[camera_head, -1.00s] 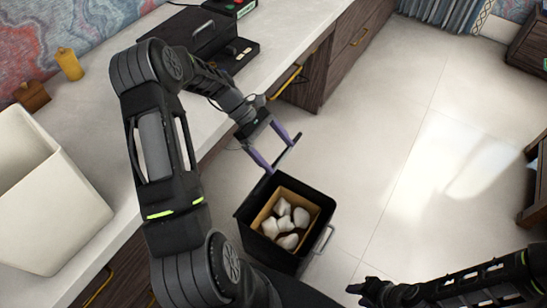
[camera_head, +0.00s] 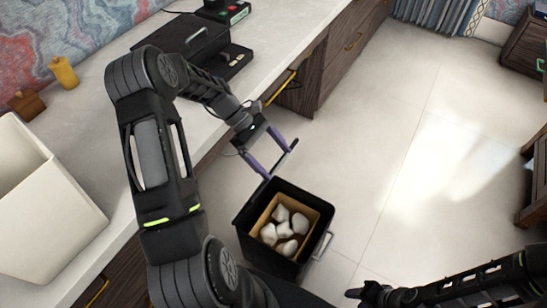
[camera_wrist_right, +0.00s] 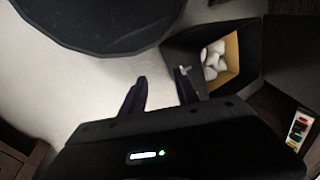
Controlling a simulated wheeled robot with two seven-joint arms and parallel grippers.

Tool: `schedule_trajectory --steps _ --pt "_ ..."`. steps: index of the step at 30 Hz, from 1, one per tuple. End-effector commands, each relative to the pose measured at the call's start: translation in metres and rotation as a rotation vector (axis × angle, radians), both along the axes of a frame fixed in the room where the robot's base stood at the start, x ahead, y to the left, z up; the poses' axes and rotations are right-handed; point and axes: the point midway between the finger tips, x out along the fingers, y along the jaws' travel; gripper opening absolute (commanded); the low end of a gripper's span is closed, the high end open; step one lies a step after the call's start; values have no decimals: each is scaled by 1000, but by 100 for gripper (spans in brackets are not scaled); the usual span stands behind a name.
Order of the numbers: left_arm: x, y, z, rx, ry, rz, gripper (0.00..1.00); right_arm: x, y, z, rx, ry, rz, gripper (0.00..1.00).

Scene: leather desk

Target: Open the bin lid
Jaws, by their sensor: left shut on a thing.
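The black bin (camera_head: 318,262) stands on the floor beside the desk. Its top is uncovered, showing a tan liner and several white crumpled lumps. My left gripper (camera_head: 272,160) is above the bin's far-left edge, its purple fingers at a thin dark edge that looks like the bin lid; the contact is small and hard to make out. In the right wrist view a dark panel, apparently the lid (camera_wrist_right: 290,60), stands raised beside the opening. My right gripper (camera_wrist_right: 162,85) is open and empty, near the bin's handle (camera_wrist_right: 183,70). In the head view it shows at the lower right (camera_head: 358,293).
The floor to the right of the bin is clear.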

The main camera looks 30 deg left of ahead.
Motion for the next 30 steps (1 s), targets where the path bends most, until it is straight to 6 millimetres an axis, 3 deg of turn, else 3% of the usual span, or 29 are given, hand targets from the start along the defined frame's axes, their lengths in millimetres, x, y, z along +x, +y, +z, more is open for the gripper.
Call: schedule_trajectory --steps 6,12,14,19,22,25,27,30 --pt "1 1 0 2 -6 1 18 0 0 0 0 0 0 36" --pt "1 1 0 2 -6 1 18 -2 2 -2 13 11 -20 20" --pt "1 1 0 2 -6 1 18 11 12 -1 38 -2 -38 15" --pt "1 1 0 2 -6 1 18 70 60 9 166 72 -249 1" --pt "1 1 0 2 -6 0 18 113 104 36 311 244 -484 0" --pt "1 1 0 2 -6 0 18 153 148 83 482 478 -710 0" --pt "1 1 0 2 -5 1 18 174 171 119 584 648 -826 0" --pt "1 1 0 3 -5 1 18 189 192 159 671 862 -934 0"
